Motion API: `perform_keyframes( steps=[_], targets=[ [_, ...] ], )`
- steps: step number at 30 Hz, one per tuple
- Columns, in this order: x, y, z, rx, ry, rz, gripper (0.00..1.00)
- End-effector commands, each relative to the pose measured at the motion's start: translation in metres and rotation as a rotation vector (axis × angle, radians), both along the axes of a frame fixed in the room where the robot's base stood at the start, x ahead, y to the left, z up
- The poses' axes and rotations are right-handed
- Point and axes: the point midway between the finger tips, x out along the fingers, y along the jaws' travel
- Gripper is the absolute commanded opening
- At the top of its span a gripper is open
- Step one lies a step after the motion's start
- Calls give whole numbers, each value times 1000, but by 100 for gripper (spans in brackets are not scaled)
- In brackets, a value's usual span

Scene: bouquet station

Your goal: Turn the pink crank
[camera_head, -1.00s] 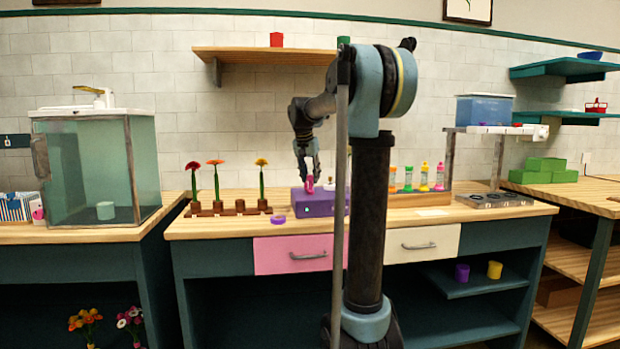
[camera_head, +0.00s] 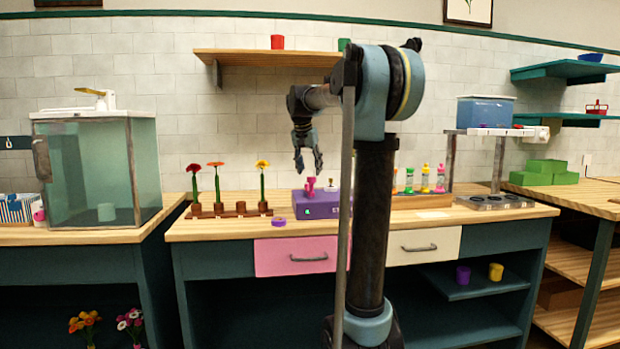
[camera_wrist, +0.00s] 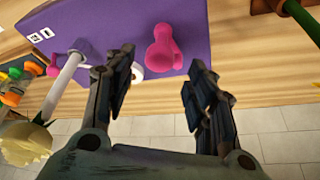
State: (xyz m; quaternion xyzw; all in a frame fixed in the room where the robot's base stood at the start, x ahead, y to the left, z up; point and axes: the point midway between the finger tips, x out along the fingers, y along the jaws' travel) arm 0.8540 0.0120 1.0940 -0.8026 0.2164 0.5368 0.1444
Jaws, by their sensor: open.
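The pink crank (camera_head: 309,188) stands on top of a purple box (camera_head: 320,206) on the wooden bench. In the wrist view, a pink knobbed piece (camera_wrist: 166,50) on the purple box lies beyond my fingers, apart from them. My gripper (camera_head: 308,171) hangs above the crank, pointing down, with its fingers spread and nothing between them. In the wrist view both fingers of my gripper (camera_wrist: 165,85) are apart. A second pink piece (camera_wrist: 76,52) with a pale rod shows left of the fingers. My arm hides part of the box's right side in the head view.
Flowers stand in a wooden rack (camera_head: 228,211) left of the box. A purple ring (camera_head: 278,220) lies by the box's front left. Several coloured bottles (camera_head: 425,179) stand right of my arm. A wall shelf (camera_head: 265,58) is overhead.

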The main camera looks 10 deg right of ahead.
Motion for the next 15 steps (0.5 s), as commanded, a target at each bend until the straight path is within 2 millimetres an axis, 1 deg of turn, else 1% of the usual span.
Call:
perform_keyframes(
  steps=[1,3,7,10,15],
  targets=[
    [-4,2,10,0,0,1,50],
    [-8,5,23,0,0,0,50],
    [-15,9,43,0,0,0,50],
    [-19,12,56,0,1,1,50],
    [-23,14,67,1,1,0,50]
  ],
)
